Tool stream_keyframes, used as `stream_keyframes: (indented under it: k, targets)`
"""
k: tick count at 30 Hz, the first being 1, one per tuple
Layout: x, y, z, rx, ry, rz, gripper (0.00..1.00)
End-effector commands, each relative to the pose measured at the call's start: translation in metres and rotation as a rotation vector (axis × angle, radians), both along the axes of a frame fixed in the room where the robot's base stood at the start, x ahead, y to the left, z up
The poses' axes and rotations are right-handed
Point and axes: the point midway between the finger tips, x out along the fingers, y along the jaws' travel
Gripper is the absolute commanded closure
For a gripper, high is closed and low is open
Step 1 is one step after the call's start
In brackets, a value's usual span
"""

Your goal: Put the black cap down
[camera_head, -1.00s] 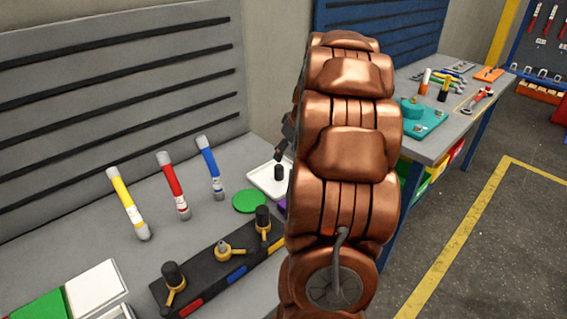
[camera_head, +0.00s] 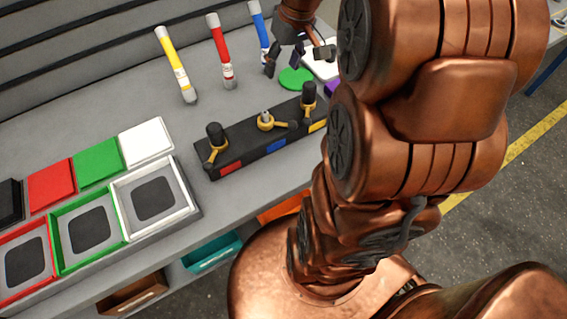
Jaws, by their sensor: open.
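My gripper (camera_head: 295,60) is open over the bench near the green disc, its fingers pointing down beside the white tray (camera_head: 322,68). No black cap shows clearly between the fingers. I cannot tell whether a cap is on the tray, as my gripper and arm cover part of it. A black holder (camera_head: 240,150) has a black cap (camera_head: 214,132) on its left post and another black cap (camera_head: 309,92) on its right post. The middle post (camera_head: 265,116) is bare, with a yellow clamp around it.
A green disc (camera_head: 296,78) lies below my gripper. Framed bins (camera_head: 152,200) and coloured lids (camera_head: 97,162) fill the front left. My arm blocks the right side.

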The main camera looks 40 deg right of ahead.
Motion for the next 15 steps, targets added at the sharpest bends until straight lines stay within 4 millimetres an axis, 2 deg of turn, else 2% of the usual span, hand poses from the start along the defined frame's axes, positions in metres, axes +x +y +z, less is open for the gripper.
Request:
stream_keyframes:
  k: [1, 6, 10, 15]
  targets:
    - [-0.011, 0.026, 0.0, 0.001, 0.024, 0.019, 0.43]
    - [-0.06, 0.09, -0.009, -0.005, 0.122, 0.044, 0.43]
    - [-0.106, 0.125, -0.017, -0.025, 0.196, 0.058, 0.43]
    - [-0.162, 0.152, -0.029, -0.068, 0.273, 0.067, 0.43]
